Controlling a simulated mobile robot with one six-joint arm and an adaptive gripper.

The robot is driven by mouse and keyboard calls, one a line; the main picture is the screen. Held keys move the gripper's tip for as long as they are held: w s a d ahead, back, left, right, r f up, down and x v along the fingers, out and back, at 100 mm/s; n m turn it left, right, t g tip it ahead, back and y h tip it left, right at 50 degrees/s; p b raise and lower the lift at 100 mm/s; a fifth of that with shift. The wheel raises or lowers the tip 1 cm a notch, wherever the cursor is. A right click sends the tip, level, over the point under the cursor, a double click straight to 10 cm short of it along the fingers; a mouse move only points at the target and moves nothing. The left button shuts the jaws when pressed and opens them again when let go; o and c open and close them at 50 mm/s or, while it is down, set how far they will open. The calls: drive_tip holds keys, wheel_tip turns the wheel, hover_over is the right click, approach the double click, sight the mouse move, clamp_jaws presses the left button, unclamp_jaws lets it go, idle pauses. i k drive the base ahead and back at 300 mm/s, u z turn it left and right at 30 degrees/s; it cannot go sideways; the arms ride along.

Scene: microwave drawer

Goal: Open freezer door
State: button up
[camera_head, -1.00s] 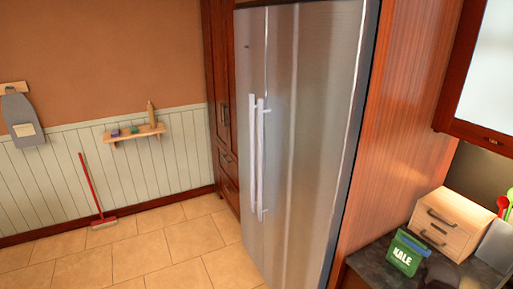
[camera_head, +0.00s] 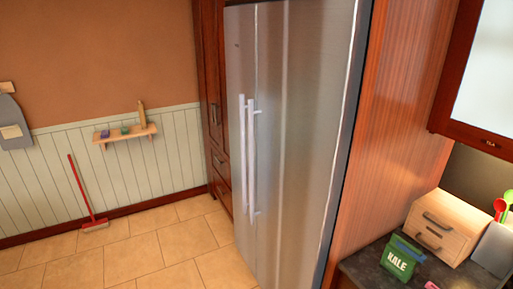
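A tall stainless steel fridge-freezer (camera_head: 300,130) stands in the middle of the head view, with two doors side by side. The narrow left door (camera_head: 240,60) shows at a steep angle, and the wide right door faces me more. Both doors look shut. Two long white vertical handles stand close together at the seam, the left handle (camera_head: 243,150) and the right handle (camera_head: 251,160). The bottom of the fridge is cut off by the frame. My gripper is not in view.
A wooden side panel (camera_head: 400,120) and a dark counter (camera_head: 365,270) with a green KALE bag (camera_head: 401,258) and a small wooden drawer box (camera_head: 446,227) are at right. Tiled floor (camera_head: 150,255) is clear at left. A red broom (camera_head: 82,195) leans on the wall.

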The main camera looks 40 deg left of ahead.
sight(239, 21)
drive_tip(key=z, duration=0.15)
drive_tip(key=k, duration=1.2)
drive_tip(key=u, duration=0.95)
drive_tip(key=i, duration=1)
drive_tip(key=z, duration=0.05)
